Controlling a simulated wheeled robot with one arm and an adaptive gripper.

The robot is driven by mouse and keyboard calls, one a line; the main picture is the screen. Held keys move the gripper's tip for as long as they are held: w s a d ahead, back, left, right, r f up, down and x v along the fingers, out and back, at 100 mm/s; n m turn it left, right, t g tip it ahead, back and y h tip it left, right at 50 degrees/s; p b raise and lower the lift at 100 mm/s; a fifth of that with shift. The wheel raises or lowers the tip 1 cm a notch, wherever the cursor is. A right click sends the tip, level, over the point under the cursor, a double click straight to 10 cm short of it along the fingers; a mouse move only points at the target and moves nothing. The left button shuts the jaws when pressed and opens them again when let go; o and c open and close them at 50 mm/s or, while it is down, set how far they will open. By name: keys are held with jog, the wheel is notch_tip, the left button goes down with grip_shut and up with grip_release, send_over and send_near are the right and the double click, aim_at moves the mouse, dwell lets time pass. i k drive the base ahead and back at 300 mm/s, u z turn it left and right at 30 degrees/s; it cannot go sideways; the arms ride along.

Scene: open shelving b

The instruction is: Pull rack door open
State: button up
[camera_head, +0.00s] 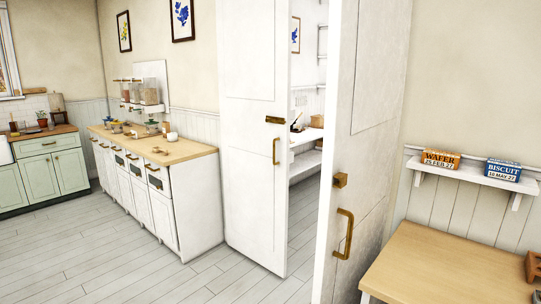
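Two tall white panelled doors stand in the middle of the view. The left door (248,190) has a slim brass handle (275,151) and a brass latch piece (275,120) near its right edge. The right door (375,110) is nearer, stands at an angle, and has a brass handle (344,234) with a small brass block (340,180) above it. A gap between the doors shows white shelves (305,165) inside. I cannot tell which door is the rack door. My gripper is not in view.
A long white cabinet with a wooden top (165,152) stands left of the doors. A wooden table (450,270) is at the lower right, below a wall shelf (478,175) with a wafer box (441,159) and a biscuit box (502,170). The plank floor (110,255) at front left is clear.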

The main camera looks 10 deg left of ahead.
aim_at(254, 37)
jog(key=u, duration=0.7)
jog(key=i, duration=0.9)
jog(key=u, duration=1.05)
jog(key=i, duration=1.6)
jog(key=z, duration=0.5)
jog(key=i, duration=0.95)
jog(key=z, duration=0.4)
